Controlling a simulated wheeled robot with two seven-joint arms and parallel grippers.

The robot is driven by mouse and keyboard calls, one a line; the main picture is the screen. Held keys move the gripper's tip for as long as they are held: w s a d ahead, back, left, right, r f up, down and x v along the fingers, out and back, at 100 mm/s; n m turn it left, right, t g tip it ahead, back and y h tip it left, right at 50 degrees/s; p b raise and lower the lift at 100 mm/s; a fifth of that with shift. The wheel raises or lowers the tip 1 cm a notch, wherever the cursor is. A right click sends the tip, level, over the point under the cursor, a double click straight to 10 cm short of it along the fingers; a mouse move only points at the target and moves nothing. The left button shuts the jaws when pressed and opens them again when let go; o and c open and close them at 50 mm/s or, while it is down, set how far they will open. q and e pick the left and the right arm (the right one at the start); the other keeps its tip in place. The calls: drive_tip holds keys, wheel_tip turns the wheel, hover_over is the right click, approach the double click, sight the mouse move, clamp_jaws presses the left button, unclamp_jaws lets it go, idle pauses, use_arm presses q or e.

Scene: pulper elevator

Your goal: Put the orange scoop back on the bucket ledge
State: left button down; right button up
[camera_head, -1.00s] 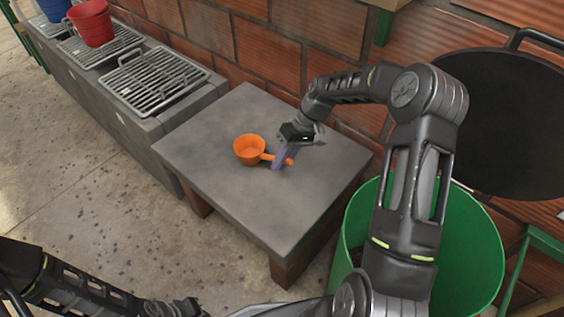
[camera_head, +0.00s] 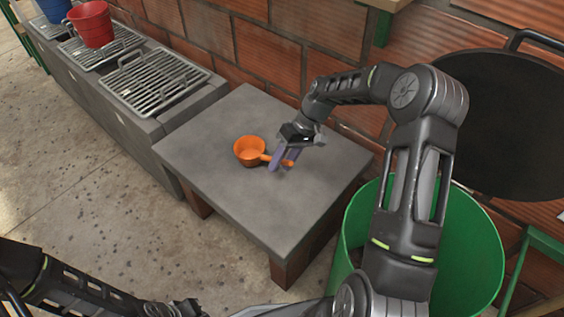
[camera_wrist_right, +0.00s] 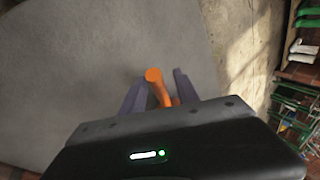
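The orange scoop (camera_head: 249,151) lies on the grey table slab (camera_head: 215,190), its cup to the left and its handle to the right. My right gripper (camera_head: 281,163) is low over the table at the handle. In the right wrist view, the orange handle (camera_wrist_right: 158,88) stands between the two purple fingers, with gaps showing on both sides, so the gripper is open around it. The scoop's cup is hidden in that view. The end of my left arm (camera_head: 172,307) is at the bottom edge; its fingers cannot be made out.
A red bucket (camera_head: 90,25) and a blue bucket (camera_head: 54,8) stand on the grated grey ledge (camera_head: 140,128) at the upper left. A large green bin (camera_head: 470,255) stands right of the table, beside my right arm. A brick wall (camera_head: 262,52) runs behind.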

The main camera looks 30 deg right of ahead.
drive_tip(key=p+v, duration=0.2)
drive_tip(key=v, duration=1)
drive_tip(key=shift+a, duration=0.1)
